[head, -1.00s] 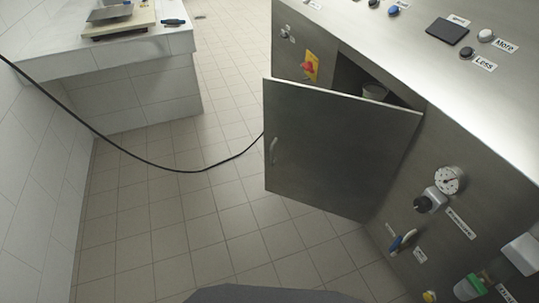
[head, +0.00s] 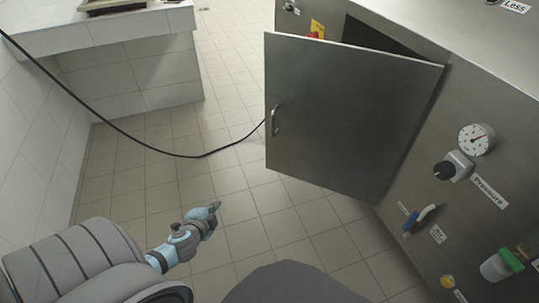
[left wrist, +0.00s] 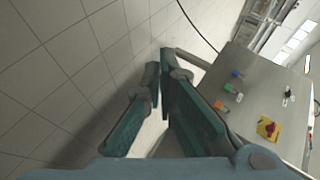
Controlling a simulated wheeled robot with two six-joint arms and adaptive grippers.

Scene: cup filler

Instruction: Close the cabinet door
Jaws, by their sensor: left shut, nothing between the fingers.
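The cabinet door (head: 345,118) is a grey metal panel with a small handle (head: 275,119) near its left edge. It stands open, swung out from the steel machine, with a dark gap (head: 375,36) showing above it. My left gripper (head: 214,208) is at the lower left in the head view, over the floor, apart from the door and left of it. In the left wrist view its teal fingers (left wrist: 160,66) meet near their tips, with nothing visible held. My right gripper is not in view.
A red switch (left wrist: 268,128) shows in the left wrist view. A black cable (head: 150,143) hangs across the left. Tiled floor between is clear.

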